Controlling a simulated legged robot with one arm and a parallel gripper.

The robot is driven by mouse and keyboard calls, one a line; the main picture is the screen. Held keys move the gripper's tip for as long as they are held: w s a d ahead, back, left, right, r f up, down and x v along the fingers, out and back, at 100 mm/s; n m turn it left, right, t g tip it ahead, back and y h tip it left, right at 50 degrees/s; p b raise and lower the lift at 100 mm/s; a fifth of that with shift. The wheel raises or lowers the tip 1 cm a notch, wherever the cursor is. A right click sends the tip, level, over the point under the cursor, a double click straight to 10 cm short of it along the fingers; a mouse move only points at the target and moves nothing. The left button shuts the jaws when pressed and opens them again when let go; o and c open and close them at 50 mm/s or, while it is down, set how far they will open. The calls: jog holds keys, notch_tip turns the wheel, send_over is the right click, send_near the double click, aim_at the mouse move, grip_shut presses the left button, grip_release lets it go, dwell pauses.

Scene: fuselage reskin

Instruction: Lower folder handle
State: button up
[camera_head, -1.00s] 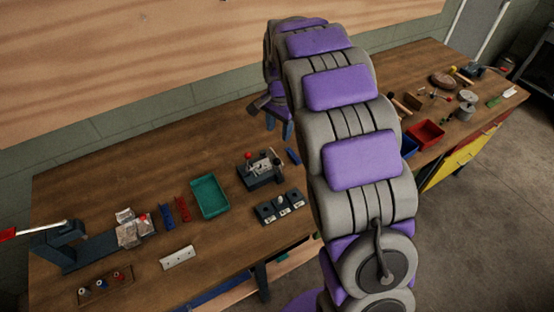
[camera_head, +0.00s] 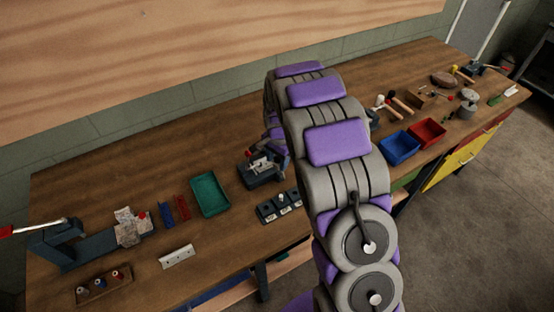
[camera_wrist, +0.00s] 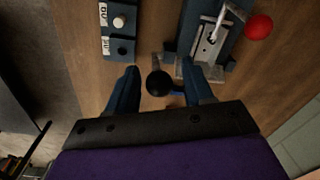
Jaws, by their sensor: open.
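A small dark bench device (camera_head: 258,172) with a metal top stands mid-bench in the head view, partly hidden by my arm. The wrist view shows its metal plate (camera_wrist: 212,42) and a lever with a red ball (camera_wrist: 258,27). A black ball knob (camera_wrist: 158,83) on a short grey bar sits between my fingers, beside this device. I cannot tell for sure which lever is the folder handle. My gripper (camera_wrist: 160,70) is open, with one blue finger on each side of the black knob and visible gaps between. In the head view my arm hides most of the gripper.
A dark block with buttons (camera_head: 280,206) stands in front of the device; it shows at upper left in the wrist view (camera_wrist: 119,30). A green tray (camera_head: 210,194) lies left. A red-handled tool (camera_head: 60,240) stands far left. Blue (camera_head: 399,147) and red (camera_head: 428,133) bins lie right.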

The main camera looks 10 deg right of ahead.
jog(key=shift+f, duration=0.1)
jog(key=shift+c, duration=0.3)
grip_shut()
dwell(0.4)
